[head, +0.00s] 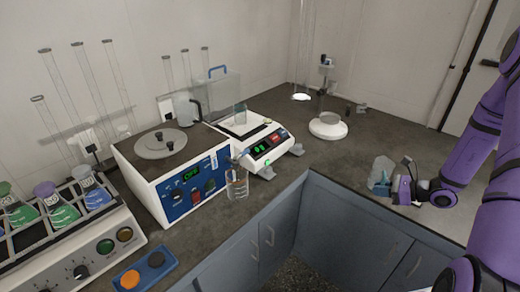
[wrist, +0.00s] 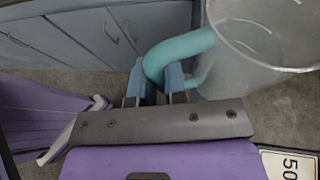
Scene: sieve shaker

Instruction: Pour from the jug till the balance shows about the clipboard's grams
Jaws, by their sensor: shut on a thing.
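My gripper (head: 392,188) is at the right of the counter in the head view. In the wrist view my gripper (wrist: 153,85) is shut on the teal handle of the clear jug (wrist: 262,40). The jug (head: 384,166) looks roughly upright in the head view; I cannot tell if it touches the counter or what it holds. The white balance (head: 282,150) stands apart to the left, with a clear beaker (head: 240,114) on its pan and green digits too small to read. A corner of the clipboard (wrist: 274,166) shows "50" in the wrist view; the rest is cut off.
A white machine with a round lid (head: 160,143) stands left of the balance, with a glass bottle (head: 237,184) in front. A round white stand (head: 328,127) is behind and right of the balance. A rack of flasks (head: 64,214) is at far left. The counter (head: 345,160) between balance and jug is mostly bare.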

